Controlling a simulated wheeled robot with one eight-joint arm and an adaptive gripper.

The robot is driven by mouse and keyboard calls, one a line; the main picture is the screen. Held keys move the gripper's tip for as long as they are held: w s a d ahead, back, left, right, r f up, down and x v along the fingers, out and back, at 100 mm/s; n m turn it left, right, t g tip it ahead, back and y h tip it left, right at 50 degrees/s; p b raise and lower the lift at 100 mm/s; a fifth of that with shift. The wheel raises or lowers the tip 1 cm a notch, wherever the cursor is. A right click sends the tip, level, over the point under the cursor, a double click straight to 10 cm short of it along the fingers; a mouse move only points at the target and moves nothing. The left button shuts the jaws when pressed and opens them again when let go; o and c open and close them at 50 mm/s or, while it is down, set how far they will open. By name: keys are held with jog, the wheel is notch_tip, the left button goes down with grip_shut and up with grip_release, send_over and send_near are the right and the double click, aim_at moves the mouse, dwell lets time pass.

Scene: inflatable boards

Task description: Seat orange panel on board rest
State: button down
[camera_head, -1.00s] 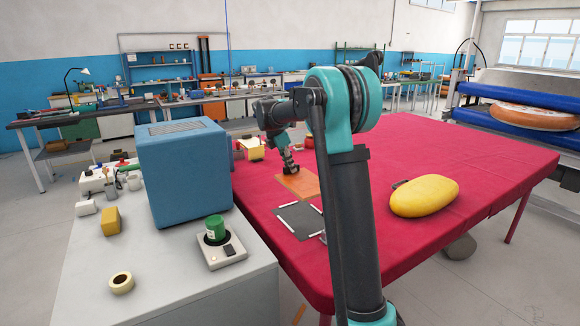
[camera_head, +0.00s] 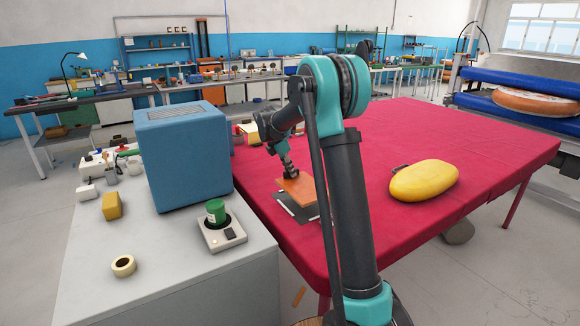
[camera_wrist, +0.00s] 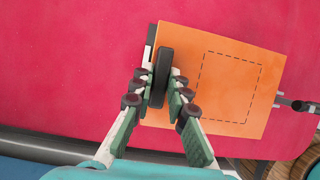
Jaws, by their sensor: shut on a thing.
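The orange panel (camera_head: 303,187) is flat, with a dashed rectangle on its face in the wrist view (camera_wrist: 230,85). My gripper (camera_head: 290,173) is shut on the black handle (camera_wrist: 160,75) near the panel's left edge in the wrist view, with a finger on each side. The dark grey board rest (camera_head: 306,211) with pale edge strips lies on the red table. The panel overlaps its far part in the head view and hides it. I cannot tell whether the panel touches the rest or hangs just above it.
A yellow rounded object (camera_head: 424,180) lies on the red table (camera_head: 450,130) to the right. The table's middle is clear.

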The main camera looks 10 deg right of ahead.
aim_at(288, 177)
jog(key=shift+f, duration=2.45)
jog(key=shift+f, duration=0.5)
dwell(0.5)
jog(key=c, duration=1.4)
grip_release()
jog(key=shift+o, duration=0.4)
jog(key=o, duration=0.4)
jog(key=shift+r, duration=0.1)
jog(key=shift+r, duration=2.9)
